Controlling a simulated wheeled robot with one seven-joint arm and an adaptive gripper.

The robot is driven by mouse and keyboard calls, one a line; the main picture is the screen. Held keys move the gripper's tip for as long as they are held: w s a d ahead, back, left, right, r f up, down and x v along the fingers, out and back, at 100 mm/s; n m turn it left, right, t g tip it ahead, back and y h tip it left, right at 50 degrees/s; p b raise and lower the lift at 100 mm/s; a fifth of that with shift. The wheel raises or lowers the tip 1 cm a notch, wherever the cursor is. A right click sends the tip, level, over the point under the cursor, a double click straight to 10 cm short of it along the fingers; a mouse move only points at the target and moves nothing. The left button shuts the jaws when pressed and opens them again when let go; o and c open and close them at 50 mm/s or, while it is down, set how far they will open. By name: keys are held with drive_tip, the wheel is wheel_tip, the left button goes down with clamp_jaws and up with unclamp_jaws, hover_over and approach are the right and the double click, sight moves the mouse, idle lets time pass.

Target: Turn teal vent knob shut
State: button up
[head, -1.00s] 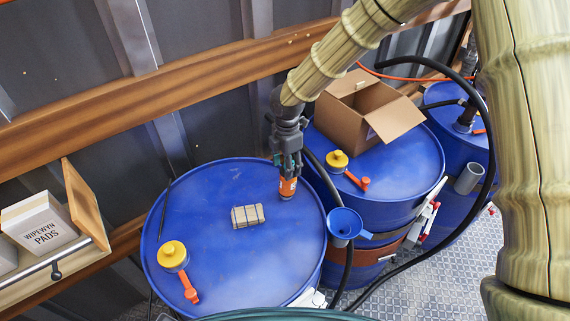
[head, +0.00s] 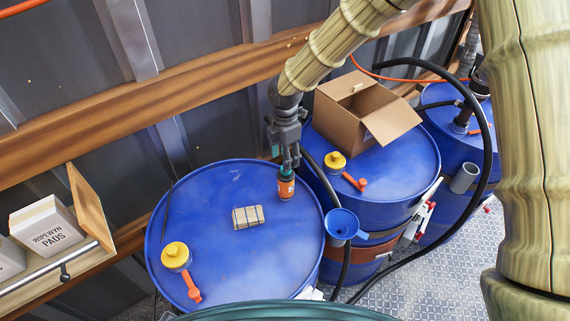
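A small teal knob (head: 286,172) sits on top of an orange canister-like fitting (head: 286,187) at the upper right of the near blue drum's lid. My gripper (head: 288,165) points down from above, with its dark fingers at the knob. The fingers hide much of the knob, and I cannot tell if they grip it or only stand beside it. The knob's angle is too small to read.
The near blue drum (head: 200,215) also bears a tan block bundle (head: 248,217) and a yellow cap (head: 175,255) with an orange lever (head: 193,288). A blue funnel (head: 342,223) and black hose stand to the right. An open cardboard box (head: 350,110) sits on the drum behind.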

drive_tip(key=shift+r+p, duration=0.65)
drive_tip(key=shift+r, duration=3)
wheel_tip(320, 180, up, 12)
